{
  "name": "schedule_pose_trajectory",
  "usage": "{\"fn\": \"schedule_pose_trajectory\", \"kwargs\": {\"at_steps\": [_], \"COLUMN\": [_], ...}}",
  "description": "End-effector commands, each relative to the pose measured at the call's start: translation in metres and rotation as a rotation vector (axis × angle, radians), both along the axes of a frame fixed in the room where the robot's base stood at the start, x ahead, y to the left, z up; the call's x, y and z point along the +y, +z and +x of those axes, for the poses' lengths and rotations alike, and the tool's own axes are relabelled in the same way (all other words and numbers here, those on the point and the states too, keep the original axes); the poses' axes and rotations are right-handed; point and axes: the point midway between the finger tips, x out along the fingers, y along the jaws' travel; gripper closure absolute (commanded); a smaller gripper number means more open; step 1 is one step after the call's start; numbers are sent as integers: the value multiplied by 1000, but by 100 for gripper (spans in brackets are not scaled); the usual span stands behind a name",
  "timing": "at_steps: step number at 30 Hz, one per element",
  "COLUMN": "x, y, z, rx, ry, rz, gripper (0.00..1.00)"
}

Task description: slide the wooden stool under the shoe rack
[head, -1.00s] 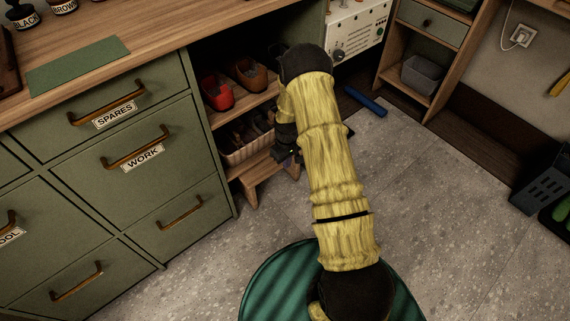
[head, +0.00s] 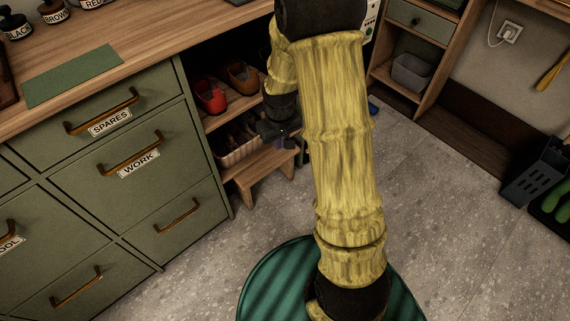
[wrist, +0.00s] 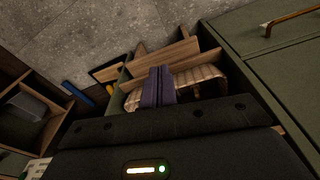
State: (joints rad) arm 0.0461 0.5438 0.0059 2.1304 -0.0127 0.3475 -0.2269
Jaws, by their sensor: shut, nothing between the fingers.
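The shoe rack (head: 215,117) is the open shelving under the bench, with a red shoe (head: 210,96) and a brown shoe (head: 243,77) on its upper shelf. The low wooden stool (head: 262,166) stands upright on the floor at the rack's foot, its front and legs sticking out; its back is hidden. It also shows in the wrist view (wrist: 150,66). My gripper (head: 288,140) is shut and empty, just above the stool's right part in the head view. In the wrist view its purple fingers (wrist: 158,86) overlap the stool and basket; I cannot tell whether they touch either.
A striped basket (head: 238,147) sits on the rack's lower shelf, above the stool. Green drawers (head: 150,165) stand to the left. A blue object (wrist: 78,94) lies on the floor beyond. A dark crate (head: 533,172) stands far right. The floor in front is clear.

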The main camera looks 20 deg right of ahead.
Motion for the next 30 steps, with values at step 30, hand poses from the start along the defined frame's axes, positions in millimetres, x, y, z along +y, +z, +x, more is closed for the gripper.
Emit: {"fn": "schedule_pose_trajectory", "kwargs": {"at_steps": [30], "x": [18], "y": [120], "z": [-144], "rx": [-112], "ry": [-194], "rz": [40], "gripper": [100]}}
